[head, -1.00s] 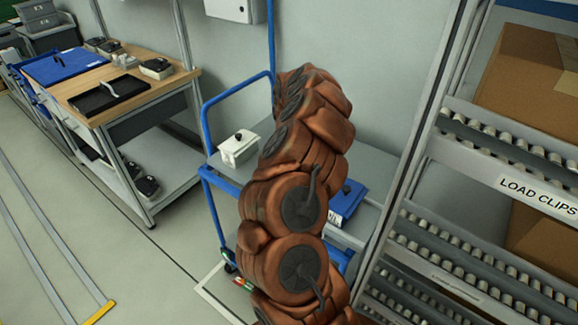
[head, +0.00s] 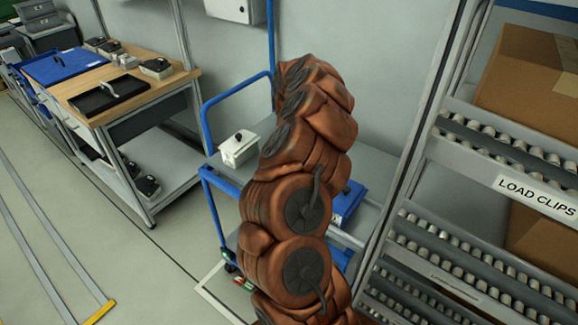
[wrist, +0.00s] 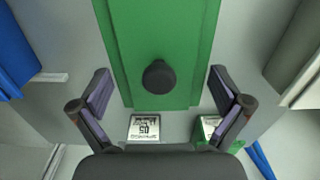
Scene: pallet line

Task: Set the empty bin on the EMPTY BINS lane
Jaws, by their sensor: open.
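In the wrist view, my gripper (wrist: 159,92) is open, with one finger on each side of the near end of a green item (wrist: 159,35). The green item has a round black knob (wrist: 159,77) on top, lying between the fingers, and no contact shows. I cannot tell whether it is the empty bin. White printed labels (wrist: 145,127) show below it. In the head view my gripper is hidden behind my arm. A rack at the right has a lower lane label (head: 455,283) too small to read; no EMPTY BINS sign is legible.
A blue-framed cart (head: 212,190) carries a white box with a black knob (head: 239,149) and a blue item (head: 348,202), partly behind my arm. The LOAD CLIPS lane (head: 536,194) and a cardboard box (head: 530,75) are at right. A workbench (head: 150,88) stands left; floor before it is clear.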

